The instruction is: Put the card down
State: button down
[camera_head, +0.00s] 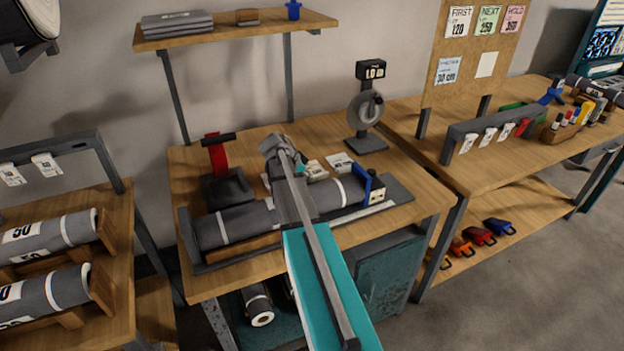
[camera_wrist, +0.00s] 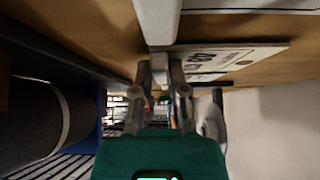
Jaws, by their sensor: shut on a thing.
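My gripper (camera_head: 284,150) is over the middle workbench, behind the grey roll. In the wrist view the gripper (camera_wrist: 160,72) has its fingers close together, shut on a pale card (camera_wrist: 235,56) with dark printing. The card sticks out to the right of the fingertips, close to the wooden surface; I cannot tell whether it touches. In the head view two pale cards show right of my gripper, a nearer one (camera_head: 316,169) and a farther one (camera_head: 340,162). I cannot tell whether the nearer one is the held card.
The grey roll (camera_head: 240,222) lies across the bench front, with a blue piece (camera_head: 368,184) at its right end. A red-handled device (camera_head: 216,158) stands left, and a dial stand (camera_head: 365,112) back right. A shelf (camera_head: 235,28) overhangs the back. Bare wood (camera_head: 410,165) shows at right.

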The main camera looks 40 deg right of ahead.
jog(key=shift+f, duration=0.15)
jog(key=c, duration=0.7)
grip_release()
jog(key=shift+o, duration=0.2)
jog(key=shift+r, duration=0.2)
jog(key=shift+a+r+p, duration=0.2)
jog(key=shift+r+p, duration=0.2)
jog(key=shift+p, duration=0.05)
jog(key=p+v, duration=0.5)
jog(key=v, duration=0.1)
jog(key=shift+w+a+r, duration=0.1)
jog(key=shift+a, duration=0.15)
